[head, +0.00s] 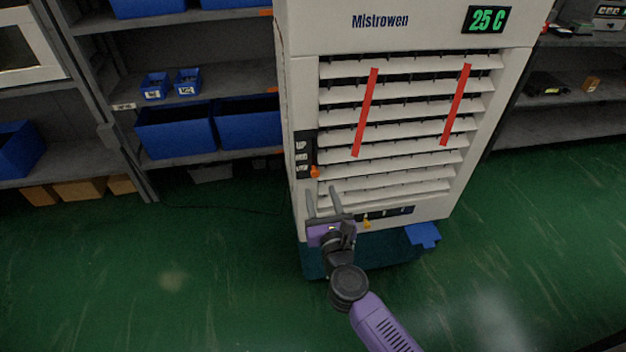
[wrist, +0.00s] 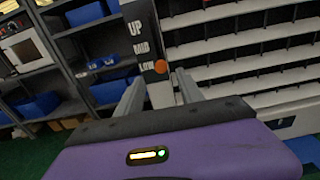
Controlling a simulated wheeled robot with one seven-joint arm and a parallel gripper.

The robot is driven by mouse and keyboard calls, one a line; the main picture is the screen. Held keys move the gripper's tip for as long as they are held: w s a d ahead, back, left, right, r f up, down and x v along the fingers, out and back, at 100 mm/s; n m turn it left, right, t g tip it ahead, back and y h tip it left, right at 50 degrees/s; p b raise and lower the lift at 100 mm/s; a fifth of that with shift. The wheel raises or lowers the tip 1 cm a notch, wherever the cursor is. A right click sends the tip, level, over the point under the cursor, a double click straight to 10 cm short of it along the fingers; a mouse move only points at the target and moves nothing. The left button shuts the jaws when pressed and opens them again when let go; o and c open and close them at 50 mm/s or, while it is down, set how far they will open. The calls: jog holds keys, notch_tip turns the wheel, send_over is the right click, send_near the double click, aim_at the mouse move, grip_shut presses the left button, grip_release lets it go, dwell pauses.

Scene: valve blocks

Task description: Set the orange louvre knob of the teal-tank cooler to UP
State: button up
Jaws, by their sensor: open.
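The white cooler (head: 400,38) stands on a teal tank (head: 375,252). Its orange louvre knob (head: 315,172) is at the lower end of a black strip (head: 303,150) on the left of the louvres. In the wrist view the orange knob (wrist: 161,66) sits beside the LOW label (wrist: 147,67), with MID and UP (wrist: 137,28) above it. My gripper (head: 323,190) is open and empty, just below the knob. In the wrist view the fingers of my gripper (wrist: 160,82) stand apart on either side below the knob, not touching it.
Red ribbons (head: 366,112) hang over the white louvres. A yellow knob (head: 367,222) is on the lower panel. A blue piece (head: 423,235) juts out at the tank's right. Shelves with blue bins (head: 175,128) stand at left. The green floor in front is clear.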

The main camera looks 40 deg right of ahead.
aim_at(316, 175)
jog(key=shift+x, duration=3.2)
grip_shut()
